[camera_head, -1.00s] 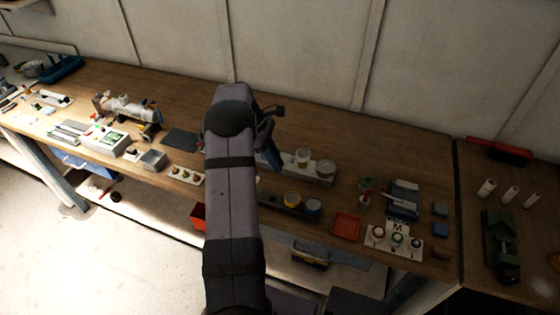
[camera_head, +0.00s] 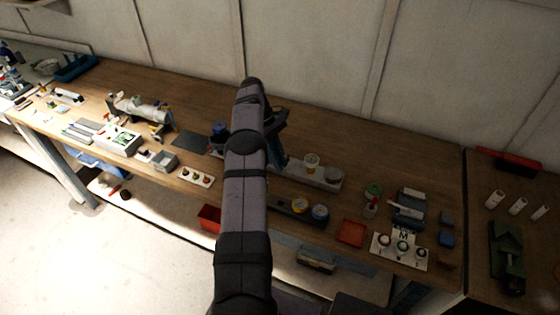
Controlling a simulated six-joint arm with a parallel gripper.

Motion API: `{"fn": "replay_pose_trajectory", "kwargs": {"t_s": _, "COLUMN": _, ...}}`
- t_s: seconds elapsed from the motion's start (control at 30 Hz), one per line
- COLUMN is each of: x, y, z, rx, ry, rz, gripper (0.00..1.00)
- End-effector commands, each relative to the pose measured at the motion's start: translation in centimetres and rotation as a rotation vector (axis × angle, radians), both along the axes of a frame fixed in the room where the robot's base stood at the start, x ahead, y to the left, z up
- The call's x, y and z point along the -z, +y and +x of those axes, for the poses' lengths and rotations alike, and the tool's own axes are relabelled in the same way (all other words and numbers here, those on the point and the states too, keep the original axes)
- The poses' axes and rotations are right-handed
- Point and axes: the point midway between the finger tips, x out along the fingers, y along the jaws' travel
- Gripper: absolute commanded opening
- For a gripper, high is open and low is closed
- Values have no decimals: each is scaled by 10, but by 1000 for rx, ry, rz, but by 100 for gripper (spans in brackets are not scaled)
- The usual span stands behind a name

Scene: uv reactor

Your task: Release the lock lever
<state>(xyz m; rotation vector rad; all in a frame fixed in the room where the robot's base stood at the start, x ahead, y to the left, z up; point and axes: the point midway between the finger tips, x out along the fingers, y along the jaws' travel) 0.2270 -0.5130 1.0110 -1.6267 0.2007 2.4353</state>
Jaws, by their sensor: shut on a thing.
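My gripper (camera_head: 277,154) is partly visible just right of my arm, over the middle of the bench. My arm hides much of it. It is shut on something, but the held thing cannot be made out. A silver cylindrical apparatus (camera_head: 146,108), perhaps the reactor, lies on supports on the left half of the bench, well apart from my gripper. No lock lever can be told apart at this size.
The wooden bench (camera_head: 350,135) has free room along the wall. A red tray (camera_head: 352,233) and a white rack (camera_head: 401,251) lie farther right. A blue object (camera_head: 218,130) is left of my arm.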

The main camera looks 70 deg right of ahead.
Motion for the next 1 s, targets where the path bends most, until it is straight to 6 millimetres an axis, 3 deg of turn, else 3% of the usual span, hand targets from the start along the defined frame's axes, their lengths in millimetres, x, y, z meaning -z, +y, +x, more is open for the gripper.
{"fn": "replay_pose_trajectory", "kwargs": {"t_s": 0.67, "x": -2, "y": -2, "z": 2, "rx": 27, "ry": 0, "rz": -3, "gripper": 0}}
{"fn": "replay_pose_trajectory", "kwargs": {"t_s": 0.7, "x": -2, "y": -2, "z": 2, "rx": 27, "ry": 0, "rz": -3, "gripper": 13}}
{"fn": "replay_pose_trajectory", "kwargs": {"t_s": 0.77, "x": -2, "y": -2, "z": 2, "rx": 27, "ry": 0, "rz": -3, "gripper": 27}}
{"fn": "replay_pose_trajectory", "kwargs": {"t_s": 1.0, "x": -1, "y": -2, "z": 2, "rx": 27, "ry": -1, "rz": -1, "gripper": 29}}
